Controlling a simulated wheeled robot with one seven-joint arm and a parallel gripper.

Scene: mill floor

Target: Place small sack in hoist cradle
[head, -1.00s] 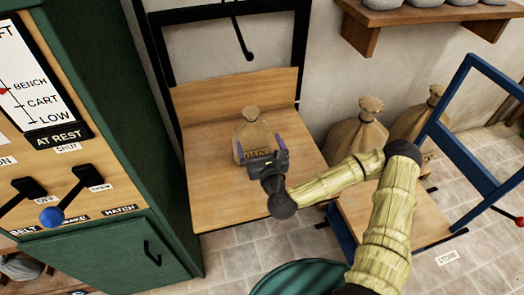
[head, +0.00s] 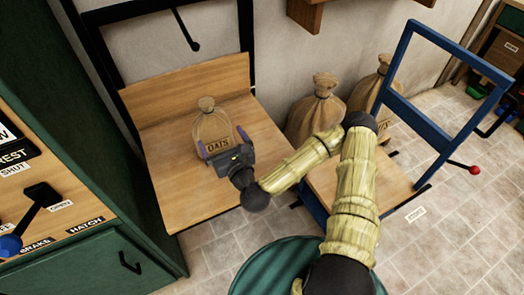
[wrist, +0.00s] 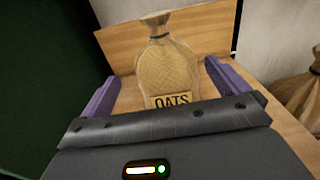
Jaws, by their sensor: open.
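A small tan sack (head: 213,128) labelled OATS stands upright, tied at the top, on the wooden hoist cradle (head: 175,190), which has a wooden back board and a black frame. My gripper (head: 221,147) is at the sack's near side, low down. Its purple fingers are spread, one to each side of the sack. In the wrist view the sack (wrist: 168,70) stands between and beyond the open fingers, with a visible gap on both sides. The sack's base is hidden behind my gripper.
Two larger sacks (head: 316,108) stand on the floor by the wall. A blue-framed cart (head: 440,100) with a wooden deck stands at the right. A green cabinet (head: 100,262) with levers is at the left. A shelf (head: 305,14) is above.

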